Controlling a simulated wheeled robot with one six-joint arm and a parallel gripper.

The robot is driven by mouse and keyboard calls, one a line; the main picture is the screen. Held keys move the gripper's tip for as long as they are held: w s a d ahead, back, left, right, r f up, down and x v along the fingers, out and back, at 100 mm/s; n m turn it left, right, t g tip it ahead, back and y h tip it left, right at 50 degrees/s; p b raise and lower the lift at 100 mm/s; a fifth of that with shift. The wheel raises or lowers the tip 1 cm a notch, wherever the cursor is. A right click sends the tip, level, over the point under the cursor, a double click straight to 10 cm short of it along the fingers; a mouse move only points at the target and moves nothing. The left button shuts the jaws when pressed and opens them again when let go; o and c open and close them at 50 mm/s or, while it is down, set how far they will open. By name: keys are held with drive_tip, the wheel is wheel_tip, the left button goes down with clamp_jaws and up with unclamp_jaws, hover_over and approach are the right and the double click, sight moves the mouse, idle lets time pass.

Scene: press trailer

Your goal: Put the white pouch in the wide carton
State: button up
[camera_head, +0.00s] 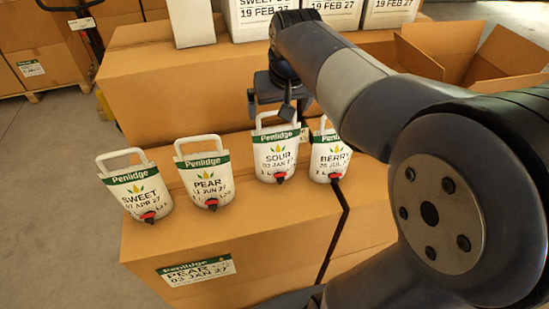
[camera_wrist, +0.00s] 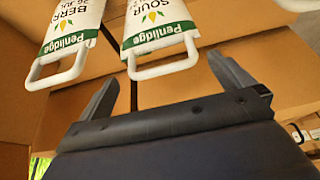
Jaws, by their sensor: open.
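Several white pouches stand on a closed brown carton, each with a green band, a loop handle and a red tap. They read SWEET (camera_head: 137,193), PEAR (camera_head: 206,180), SOUR (camera_head: 276,156) and BERRY (camera_head: 328,156). Nothing marks one of them as the task's pouch. My gripper (camera_head: 289,108) is open and empty, just above and behind the SOUR pouch's handle. In the wrist view the gripper (camera_wrist: 121,86) has its fingers apart, near the handles of SOUR (camera_wrist: 158,28) and BERRY (camera_wrist: 70,28). An open carton (camera_head: 418,58), likely the wide one, stands at the back right.
The front carton (camera_head: 215,250) has a PEAR label. A taller closed carton (camera_head: 180,85) behind it carries more white packs (camera_head: 262,18). My arm covers much of the right side. A pallet with cartons (camera_head: 35,55) stands far left, beside open floor (camera_head: 50,170).

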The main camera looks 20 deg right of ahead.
drive_tip(key=x, duration=0.5)
drive_tip(key=shift+w+p, duration=0.15)
drive_tip(key=shift+p, duration=0.15)
drive_tip(key=shift+c, duration=0.2)
drive_tip(key=c, duration=1.7)
drive_tip(key=shift+w+r, duration=0.1)
drive_tip(key=shift+r, duration=0.1)
